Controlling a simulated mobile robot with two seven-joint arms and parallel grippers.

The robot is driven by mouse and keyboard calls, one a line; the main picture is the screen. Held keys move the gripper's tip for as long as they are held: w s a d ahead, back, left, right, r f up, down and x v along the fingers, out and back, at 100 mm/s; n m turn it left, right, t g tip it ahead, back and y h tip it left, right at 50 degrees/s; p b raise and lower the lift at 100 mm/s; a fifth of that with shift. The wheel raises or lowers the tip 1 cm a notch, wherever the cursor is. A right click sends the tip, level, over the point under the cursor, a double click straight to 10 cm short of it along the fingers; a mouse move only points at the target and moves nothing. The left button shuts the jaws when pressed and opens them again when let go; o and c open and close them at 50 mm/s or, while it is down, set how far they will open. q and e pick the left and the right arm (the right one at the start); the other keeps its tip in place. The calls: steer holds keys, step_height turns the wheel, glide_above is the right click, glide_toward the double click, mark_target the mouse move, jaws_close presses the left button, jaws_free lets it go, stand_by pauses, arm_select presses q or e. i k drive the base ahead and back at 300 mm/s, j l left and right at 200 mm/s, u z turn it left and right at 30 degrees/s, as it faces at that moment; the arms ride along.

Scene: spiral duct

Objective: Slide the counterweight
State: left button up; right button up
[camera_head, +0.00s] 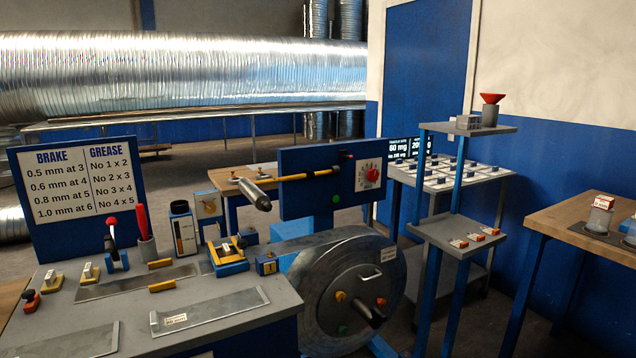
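A blue upright panel (331,200) stands behind the coil reel. A yellow bar (308,175) runs across its front, nearly level, with dark bands on it. A grey cylinder (256,195) with a dark end sits near the bar's left end, tilted toward the lower right. It may be the counterweight, but I cannot tell for sure. A red knob on a white dial (371,175) is at the panel's right. Neither of my grippers is in view.
A grey bench (235,335) with levers and metal strips fills the lower left, below a brake and grease sign (78,188). A large metal reel (318,297) stands beside it. A blue shelf stand (450,238) and a wooden table (575,222) are at right.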

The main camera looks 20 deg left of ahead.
mark_target(336, 171)
steer(key=i+l+u, duration=0.1)
steer(key=i+l, duration=0.25)
steer(key=i, duration=0.25)
steer(key=i+l, duration=0.4)
steer(key=i, duration=0.2)
steer(key=j+u, duration=0.05)
